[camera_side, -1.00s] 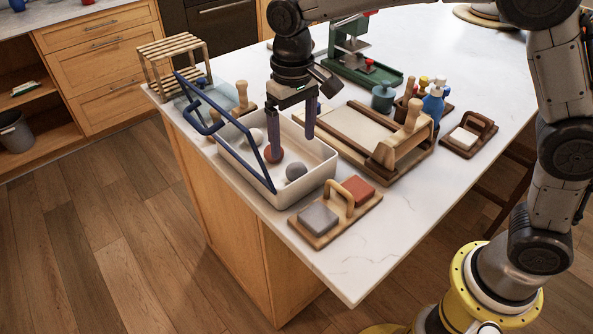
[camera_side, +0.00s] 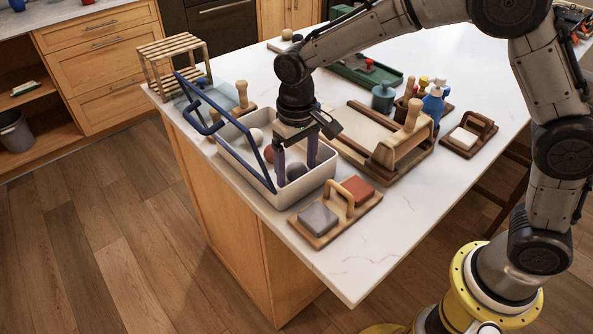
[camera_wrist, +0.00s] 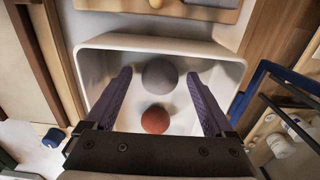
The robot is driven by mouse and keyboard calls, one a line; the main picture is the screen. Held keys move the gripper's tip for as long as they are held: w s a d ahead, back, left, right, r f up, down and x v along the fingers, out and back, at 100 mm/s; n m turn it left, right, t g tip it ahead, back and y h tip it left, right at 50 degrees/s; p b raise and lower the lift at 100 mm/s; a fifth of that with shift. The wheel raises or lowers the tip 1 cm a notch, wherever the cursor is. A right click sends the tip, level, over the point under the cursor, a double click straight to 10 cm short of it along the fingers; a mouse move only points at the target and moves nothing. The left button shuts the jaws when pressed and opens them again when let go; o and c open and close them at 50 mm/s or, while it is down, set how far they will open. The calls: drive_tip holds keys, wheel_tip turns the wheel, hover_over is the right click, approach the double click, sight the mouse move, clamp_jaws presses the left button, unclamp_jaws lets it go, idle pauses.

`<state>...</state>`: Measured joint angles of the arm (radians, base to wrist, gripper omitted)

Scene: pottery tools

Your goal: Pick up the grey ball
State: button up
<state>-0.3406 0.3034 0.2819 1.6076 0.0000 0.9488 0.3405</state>
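The grey ball (camera_side: 297,170) lies in the white tray (camera_side: 238,165), near its front right end. In the wrist view the grey ball (camera_wrist: 160,73) shows between my two purple fingertips, with a gap on each side. My gripper (camera_side: 296,174) is open and points down into the tray, one finger on either side of the grey ball. It also shows in the wrist view (camera_wrist: 159,75). I cannot tell how far the fingertips are above the tray floor. A red-brown ball (camera_wrist: 155,119) lies close to the grey one.
A white ball (camera_side: 256,136) sits farther back in the tray. A blue-framed tool (camera_side: 222,113) leans over the tray's left side. A wooden board with grey and red blocks (camera_side: 340,209) stands in front, and a wooden slab roller (camera_side: 385,150) stands to the right.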

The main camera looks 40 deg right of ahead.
clamp_jaws()
drive_tip(key=shift+r, duration=0.1)
